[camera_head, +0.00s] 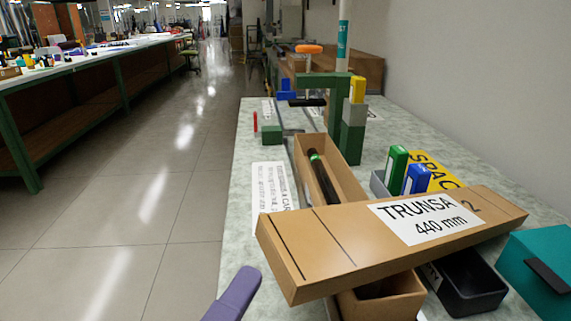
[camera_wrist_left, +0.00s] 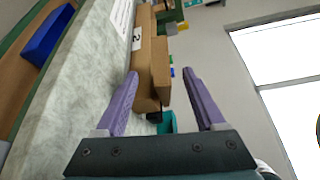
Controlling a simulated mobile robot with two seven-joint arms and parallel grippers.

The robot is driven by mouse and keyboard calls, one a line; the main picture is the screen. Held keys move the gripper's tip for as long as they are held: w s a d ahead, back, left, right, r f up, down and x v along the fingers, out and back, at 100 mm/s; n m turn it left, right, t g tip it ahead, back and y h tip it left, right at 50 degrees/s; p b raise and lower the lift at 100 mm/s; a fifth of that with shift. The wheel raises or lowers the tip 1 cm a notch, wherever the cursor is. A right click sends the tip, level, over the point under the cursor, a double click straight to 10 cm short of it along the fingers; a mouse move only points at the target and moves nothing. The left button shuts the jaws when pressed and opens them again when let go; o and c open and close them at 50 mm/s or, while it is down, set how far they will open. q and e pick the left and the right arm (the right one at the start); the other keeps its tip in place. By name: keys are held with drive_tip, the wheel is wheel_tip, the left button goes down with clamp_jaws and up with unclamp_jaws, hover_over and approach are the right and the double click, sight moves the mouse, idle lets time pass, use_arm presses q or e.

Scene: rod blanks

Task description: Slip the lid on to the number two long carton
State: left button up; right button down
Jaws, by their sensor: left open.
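The brown lid (camera_head: 330,245), marked "TRUNSA 440 mm" and "2", lies crosswise over the near part of the long carton (camera_head: 350,178), turned at an angle to it. The carton is open beyond the lid and holds a dark rod (camera_head: 322,178) with a green band. In the left wrist view the carton (camera_wrist_left: 146,88) and the lid (camera_wrist_left: 161,62) show beyond the fingers. My left gripper (camera_wrist_left: 160,73) is open and looks empty. In the head view a purple finger (camera_head: 235,294) of it shows left of the lid, apart from it. My right gripper is not in view.
A black tray (camera_head: 468,285) and a teal box (camera_head: 540,262) stand at the right. Green (camera_head: 396,163) and blue (camera_head: 417,179) blocks stand behind the lid. A green fixture (camera_head: 352,140) stands farther back. A printed sheet (camera_head: 270,190) lies left of the carton, near the bench edge.

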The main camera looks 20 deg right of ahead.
sight(273, 258)
use_arm(q)
drive_tip(key=x, duration=0.6)
drive_tip(key=shift+w+d, duration=0.2)
clamp_jaws()
idle(0.4)
